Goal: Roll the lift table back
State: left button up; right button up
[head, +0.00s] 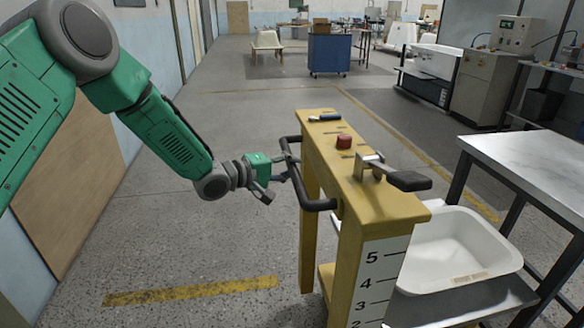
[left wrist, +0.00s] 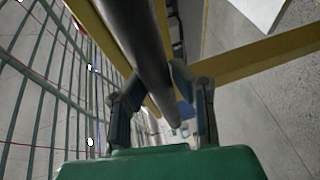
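The lift table (head: 372,200) is a yellow frame with a number scale on its end face. A dark bar handle (head: 300,190) juts from its left side. A white tub shell (head: 455,245) sits on its low platform at the right. My left gripper (head: 281,174) is at the handle's outer side, its fingers spread. In the left wrist view, the handle (left wrist: 145,45) runs between the two fingertips (left wrist: 158,80), with a gap at the fingers; whether they touch it I cannot tell. My right gripper is out of view.
A red button (head: 344,141) and a black-gripped lever (head: 408,180) are on the yellow top. A metal-topped table (head: 530,155) stands close at the right. A blue cabinet (head: 329,53) is far ahead. The floor left of the lift table, with a yellow stripe (head: 190,291), is clear.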

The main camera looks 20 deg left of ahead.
pick_arm(q)
grip_shut()
jog(key=shift+s+a+f+p, duration=0.1)
jog(key=shift+s+a+p, duration=0.15)
jog(key=shift+a+p, duration=0.15)
jog(key=s+a+p, duration=0.4)
jog(key=s+a, duration=0.1)
jog(key=a, duration=0.3)
jog(key=s+a+p, duration=0.5)
jog(key=s+a, duration=0.1)
jog(key=a, duration=0.2)
jog(key=shift+a+f, duration=0.15)
jog(key=shift+a, duration=0.2)
jog(key=o, duration=0.6)
grip_release()
jog(key=shift+c, duration=0.2)
jog(key=shift+o, duration=1.3)
jog(key=shift+a, duration=0.2)
